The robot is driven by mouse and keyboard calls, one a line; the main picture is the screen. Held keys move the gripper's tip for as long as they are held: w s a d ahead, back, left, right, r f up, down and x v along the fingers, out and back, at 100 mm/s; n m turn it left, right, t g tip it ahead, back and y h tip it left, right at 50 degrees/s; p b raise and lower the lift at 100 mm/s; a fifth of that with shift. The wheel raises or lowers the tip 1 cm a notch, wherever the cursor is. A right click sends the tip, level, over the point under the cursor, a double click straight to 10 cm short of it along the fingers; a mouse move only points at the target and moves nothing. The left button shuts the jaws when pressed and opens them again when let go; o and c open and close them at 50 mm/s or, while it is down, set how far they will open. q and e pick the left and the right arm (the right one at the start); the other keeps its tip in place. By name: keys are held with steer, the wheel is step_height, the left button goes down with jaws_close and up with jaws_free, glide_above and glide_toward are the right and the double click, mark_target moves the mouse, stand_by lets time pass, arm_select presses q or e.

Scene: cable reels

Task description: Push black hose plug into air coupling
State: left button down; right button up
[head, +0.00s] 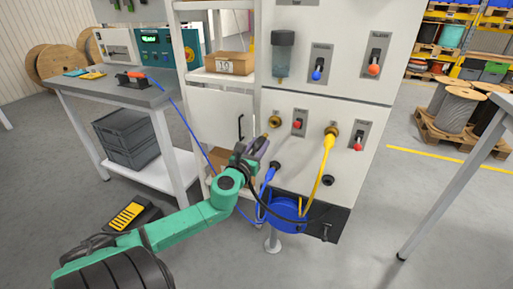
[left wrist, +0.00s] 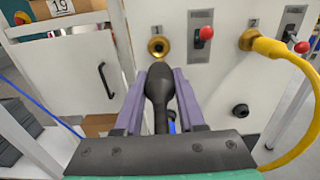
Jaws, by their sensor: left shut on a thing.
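My left gripper (head: 260,146) is shut on the black hose plug (left wrist: 160,84), which lies between its two purple fingers in the left wrist view. In the head view the plug is mostly hidden by the gripper. A brass air coupling (head: 275,121) marked 1 is on the white panel just beyond the fingertips, and it also shows in the left wrist view (left wrist: 158,47). A second brass coupling (left wrist: 247,40) marked 2 holds a yellow hose plug (left wrist: 275,46). My right gripper is not in view.
Red-knobbed valves (left wrist: 203,36) stand beside the couplings. A blue hose reel (head: 287,210) hangs below, with a blue hose near my wrist. A black port (head: 328,180) sits lower right. A grey workbench (head: 110,90) and shelf with a box (head: 229,63) are left.

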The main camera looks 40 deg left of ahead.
mark_target(265, 134)
arm_select(q)
steer(key=b+x, duration=0.1)
steer(key=x, duration=0.5)
steer(key=shift+s+a+b, duration=0.1)
steer(key=shift+b, duration=0.25)
steer(key=shift+w+a, duration=0.1)
steer(key=shift+w, duration=0.1)
steer(key=shift+p, duration=0.45)
stand_by(0.6)
steer(key=shift+b+x, duration=0.4)
steer(key=shift+x, duration=1.2)
stand_by(0.5)
steer(key=shift+c, duration=2.1)
jaws_free()
